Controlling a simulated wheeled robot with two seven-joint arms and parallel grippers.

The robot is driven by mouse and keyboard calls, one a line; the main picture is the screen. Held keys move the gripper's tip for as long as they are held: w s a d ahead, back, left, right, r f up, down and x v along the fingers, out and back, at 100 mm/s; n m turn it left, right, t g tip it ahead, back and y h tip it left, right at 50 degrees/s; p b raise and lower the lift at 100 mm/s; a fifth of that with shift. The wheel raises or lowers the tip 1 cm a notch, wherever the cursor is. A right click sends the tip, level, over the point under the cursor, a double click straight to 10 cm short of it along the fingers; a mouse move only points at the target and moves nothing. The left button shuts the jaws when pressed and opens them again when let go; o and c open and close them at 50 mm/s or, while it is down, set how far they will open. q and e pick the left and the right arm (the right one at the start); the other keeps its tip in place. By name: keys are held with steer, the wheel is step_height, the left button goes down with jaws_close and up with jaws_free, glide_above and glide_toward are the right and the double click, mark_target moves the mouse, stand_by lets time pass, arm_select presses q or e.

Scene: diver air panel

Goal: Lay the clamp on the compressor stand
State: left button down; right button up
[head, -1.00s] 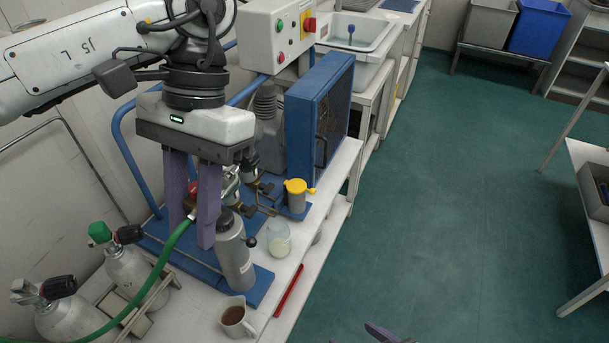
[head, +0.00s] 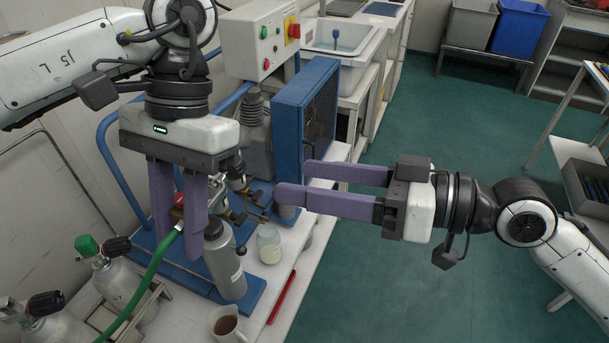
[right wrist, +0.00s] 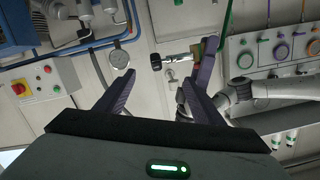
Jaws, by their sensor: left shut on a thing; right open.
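My left gripper (head: 178,240) points down over the left part of the compressor stand (head: 253,288), a blue base with a tube frame. Its purple fingers are shut on what appears to be the clamp (head: 179,202), a small red and brass metal fitting where the green hose (head: 150,268) ends. The fingers partly hide it, and I cannot tell whether it touches the stand. In the right wrist view a metal fitting (right wrist: 178,60) shows beside a purple finger. My right gripper (head: 296,182) is open and empty, pointing left in front of the blue fan housing (head: 300,110).
A grey cylinder (head: 223,262) stands on the base close to the left fingers. A glass jar (head: 269,246), a red bar (head: 282,297) and a brown-filled jug (head: 227,325) are on the white bench. Gas bottles (head: 118,277) stand at left.

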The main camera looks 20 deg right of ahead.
mark_target(236, 169)
steer(key=x, duration=1.2)
steer(key=shift+s+a+r, duration=0.1)
steer(key=shift+s+r, duration=0.05)
steer(key=shift+r, duration=0.05)
arm_select(q)
steer(key=shift+s+d+r, duration=0.1)
steer(key=shift+d, duration=0.1)
arm_select(e)
steer(key=c, duration=1.5)
arm_select(q)
steer(key=c, duration=1.3)
jaws_free()
steer(key=shift+c, duration=0.2)
arm_select(e)
steer(key=shift+o, duration=0.2)
arm_select(q)
steer(key=shift+a, duration=0.15)
arm_select(e)
steer(key=shift+r, duration=0.1)
